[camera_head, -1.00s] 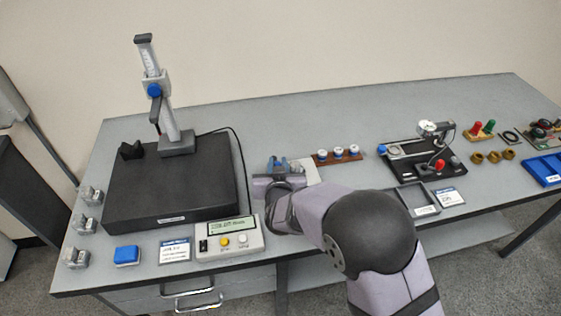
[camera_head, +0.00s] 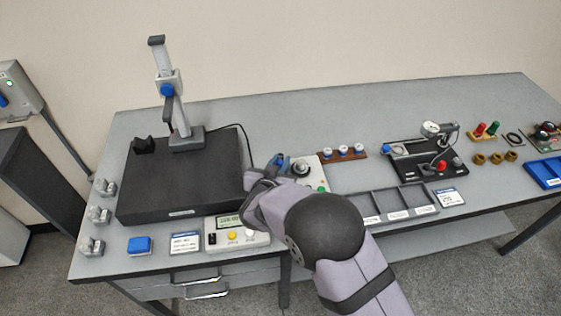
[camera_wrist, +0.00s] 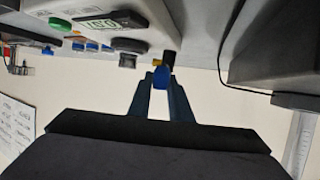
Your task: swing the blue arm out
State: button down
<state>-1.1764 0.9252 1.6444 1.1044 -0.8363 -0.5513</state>
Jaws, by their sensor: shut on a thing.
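A small blue piece (camera_wrist: 160,77), which looks like the end of the blue arm, sits between the fingertips of my gripper (camera_wrist: 160,88) in the wrist view. My gripper is shut on it. A yellow bit and a black post (camera_wrist: 169,58) show right beside it, under the edge of a pale box (camera_wrist: 105,20) with a lit display, a green button and a black knob. In the head view my gripper (camera_head: 279,163) is at the left side of this box (camera_head: 312,174). My wrist hides most of the blue arm there, so its angle is unclear.
A dark plate (camera_head: 175,185) with an upright gauge stand (camera_head: 168,95) lies to the left. A wooden rack (camera_head: 343,153) and a grey tray (camera_head: 395,205) are to the right. The table behind is clear.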

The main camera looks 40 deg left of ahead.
jog(key=c, duration=1.6)
grip_release()
jog(key=shift+c, duration=0.2)
jog(key=b+v, duration=0.1)
jog(key=v, duration=0.6)
jog(key=shift+s+b, duration=0.15)
jog(key=shift+b, duration=0.2)
